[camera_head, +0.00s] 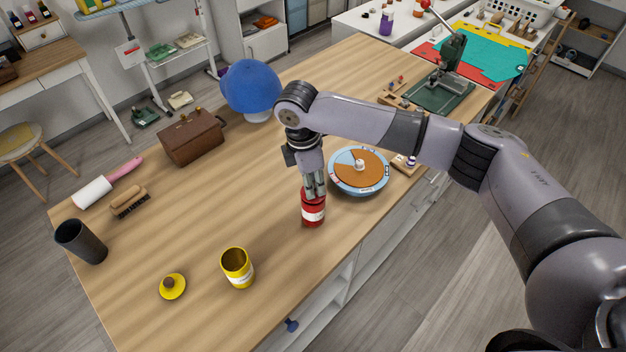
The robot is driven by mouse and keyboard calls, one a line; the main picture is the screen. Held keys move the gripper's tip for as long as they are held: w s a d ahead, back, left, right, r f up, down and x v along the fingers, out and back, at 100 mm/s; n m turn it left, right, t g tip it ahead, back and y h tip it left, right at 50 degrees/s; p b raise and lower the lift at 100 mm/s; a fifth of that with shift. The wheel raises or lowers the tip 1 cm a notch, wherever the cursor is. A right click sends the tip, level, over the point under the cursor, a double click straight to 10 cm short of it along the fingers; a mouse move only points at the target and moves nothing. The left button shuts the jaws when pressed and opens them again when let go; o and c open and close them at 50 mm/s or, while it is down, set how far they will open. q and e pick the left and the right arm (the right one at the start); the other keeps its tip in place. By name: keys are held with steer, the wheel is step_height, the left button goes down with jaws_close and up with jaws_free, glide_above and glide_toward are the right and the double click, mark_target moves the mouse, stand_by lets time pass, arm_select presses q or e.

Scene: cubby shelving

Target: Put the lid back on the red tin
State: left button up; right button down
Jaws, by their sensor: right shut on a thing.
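The red tin (313,216), with a white label band, stands upright on the wooden table near its right-hand edge. My right gripper (314,192) points down directly over it, fingertips at the tin's top. It is shut on what appears to be the red tin's lid; the fingers hide most of the lid, including how it sits on the rim. No other red lid shows on the table. My left gripper is not in view.
A round blue-and-orange dial (352,178) lies close behind the red tin. A dark cup (80,243) stands far left. The table's middle is clear.

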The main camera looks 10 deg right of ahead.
steer(key=shift+p, duration=0.5)
stand_by(0.5)
stand_by(0.3)
steer(key=c, duration=1.4)
jaws_free()
steer(key=o, duration=0.5)
